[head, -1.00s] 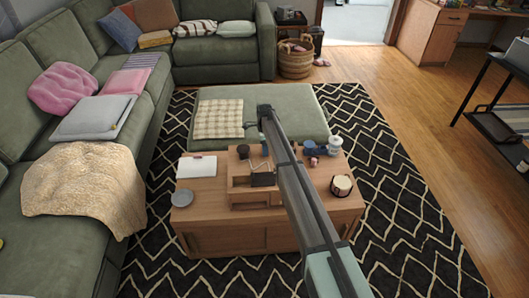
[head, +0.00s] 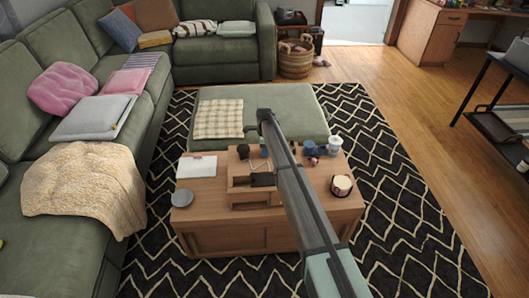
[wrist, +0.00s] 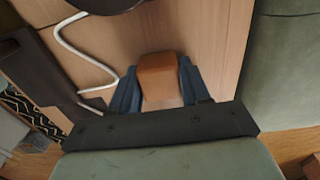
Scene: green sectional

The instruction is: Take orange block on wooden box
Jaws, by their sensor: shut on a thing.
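The orange block (wrist: 160,75) shows in the wrist view between the blue fingers of my gripper (wrist: 158,88), which is shut on it. Wood lies behind the block; I cannot tell whether the block touches it. In the head view my gripper (head: 264,150) is over the back part of the coffee table, just behind the wooden box (head: 240,182). The orange block cannot be made out there. The wooden box is an open organiser on the table, with a dark item in it.
The coffee table (head: 205,205) also bears a white notepad (head: 197,167), a grey round disc (head: 182,198), a drum-like candle (head: 341,185) and a white cup (head: 335,144). A green ottoman (head: 290,105) stands behind the table, the green sofa (head: 75,250) at left.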

